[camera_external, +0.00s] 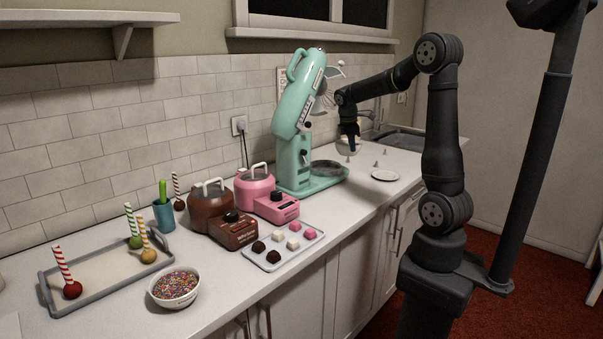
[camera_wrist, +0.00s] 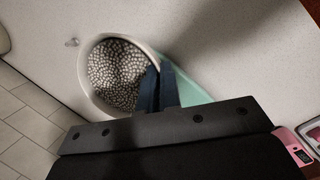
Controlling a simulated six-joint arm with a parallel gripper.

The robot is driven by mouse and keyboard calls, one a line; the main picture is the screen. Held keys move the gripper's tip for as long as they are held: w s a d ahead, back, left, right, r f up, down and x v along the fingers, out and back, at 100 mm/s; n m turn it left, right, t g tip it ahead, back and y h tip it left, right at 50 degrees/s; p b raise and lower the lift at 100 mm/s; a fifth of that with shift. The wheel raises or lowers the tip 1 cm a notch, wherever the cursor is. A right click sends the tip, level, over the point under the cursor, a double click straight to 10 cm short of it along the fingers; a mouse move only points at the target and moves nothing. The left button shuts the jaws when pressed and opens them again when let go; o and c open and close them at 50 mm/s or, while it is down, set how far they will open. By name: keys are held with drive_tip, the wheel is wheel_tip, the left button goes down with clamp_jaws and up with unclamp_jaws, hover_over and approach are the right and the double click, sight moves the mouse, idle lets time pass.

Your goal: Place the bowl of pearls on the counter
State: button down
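The bowl of pearls (camera_wrist: 118,72) fills the upper left middle of the wrist view; it has a pale rim and many small whitish pearls inside. My gripper's dark fingers (camera_wrist: 156,88) pinch its rim on the right side. In the external view my gripper (camera_external: 352,148) points down at the far part of the counter (camera_external: 350,205), right of the mint mixer.
A white plate (camera_external: 385,175) and several small pale cones (camera_external: 375,164) stand near my gripper. The mint mixer (camera_external: 297,130) is to the left. A sprinkle bowl (camera_external: 175,287), a sweets tray (camera_external: 272,262) and two melting pots are nearer. Counter around the plate is mostly clear.

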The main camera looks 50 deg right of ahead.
drive_tip(key=s+d+n+t, duration=0.1)
drive_tip(key=s+d+n, duration=0.15)
drive_tip(key=d, duration=1.45)
drive_tip(key=s+d+n+t, duration=0.15)
drive_tip(key=d+n, duration=0.25)
drive_tip(key=d, duration=1.4)
drive_tip(key=shift+m+g, duration=0.25)
drive_tip(key=shift+g, duration=0.1)
drive_tip(key=w+a+f, duration=0.1)
drive_tip(key=w+f, duration=0.1)
drive_tip(key=w, duration=0.1)
drive_tip(key=w+a+f, duration=0.1)
drive_tip(key=w+f, duration=0.2)
drive_tip(key=w+a+f, duration=0.1)
drive_tip(key=w+f, duration=0.1)
drive_tip(key=w, duration=0.2)
drive_tip(key=shift+f, duration=2.1)
drive_tip(key=shift+f, duration=0.15)
drive_tip(key=c, duration=2)
unclamp_jaws()
drive_tip(key=o, duration=0.4)
drive_tip(key=shift+c, duration=0.2)
